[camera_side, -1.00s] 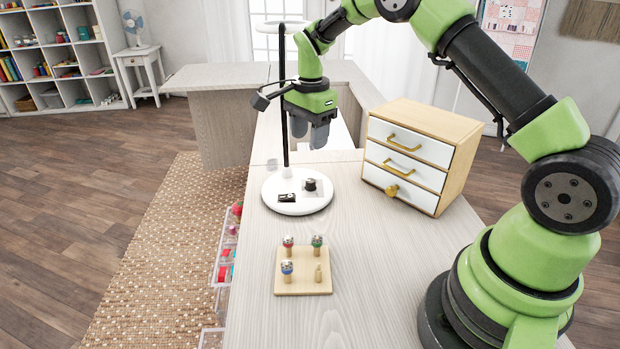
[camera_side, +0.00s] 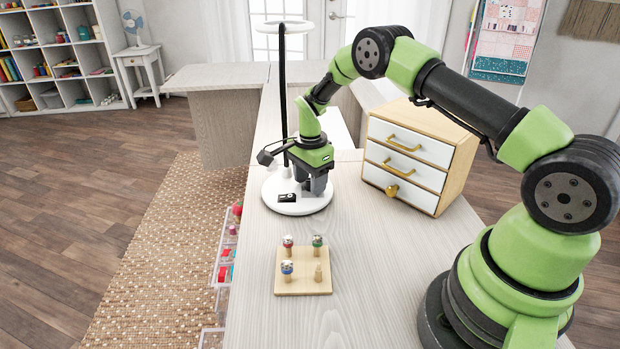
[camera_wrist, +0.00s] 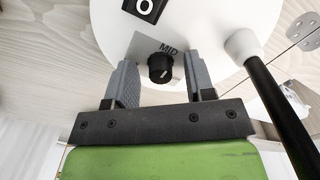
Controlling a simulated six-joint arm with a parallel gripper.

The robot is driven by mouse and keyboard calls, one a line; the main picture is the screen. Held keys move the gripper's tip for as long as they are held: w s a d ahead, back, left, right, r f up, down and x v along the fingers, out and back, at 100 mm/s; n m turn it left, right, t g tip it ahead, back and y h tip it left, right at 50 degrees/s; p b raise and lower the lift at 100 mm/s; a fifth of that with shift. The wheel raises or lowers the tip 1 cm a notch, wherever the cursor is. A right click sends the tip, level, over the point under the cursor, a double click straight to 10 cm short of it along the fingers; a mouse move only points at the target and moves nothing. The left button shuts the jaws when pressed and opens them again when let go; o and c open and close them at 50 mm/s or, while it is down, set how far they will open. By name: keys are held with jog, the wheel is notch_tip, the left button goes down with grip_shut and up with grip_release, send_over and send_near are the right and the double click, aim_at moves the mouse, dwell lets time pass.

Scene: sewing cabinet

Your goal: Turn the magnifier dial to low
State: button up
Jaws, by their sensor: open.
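The magnifier lamp has a round white base (camera_side: 282,207) on the table, with a black pole and a ring-shaped head. The black dial (camera_wrist: 160,68) shows in the wrist view on a grey plate marked MID, with a white pointer line on its top. My gripper (camera_side: 311,188) points down low over the base. In the wrist view its two grey fingers stand apart on either side of the dial, with a visible gap on each side. In the side view the gripper hides the dial. A black rocker switch (camera_side: 286,198) sits on the base beside it.
The black lamp pole (camera_wrist: 276,98) rises close to my gripper. A drawer cabinet (camera_side: 453,172) stands to the right. A wooden peg board (camera_side: 303,287) with spools is in front. The table between base and board is clear.

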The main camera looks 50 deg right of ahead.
grip_shut()
jog(key=n, duration=0.4)
jog(key=shift+n, duration=0.3)
jog(key=n, duration=1)
jog(key=shift+n, duration=0.4)
jog(key=n, duration=0.4)
jog(key=shift+d+n, duration=0.1)
jog(key=shift+n, duration=0.2)
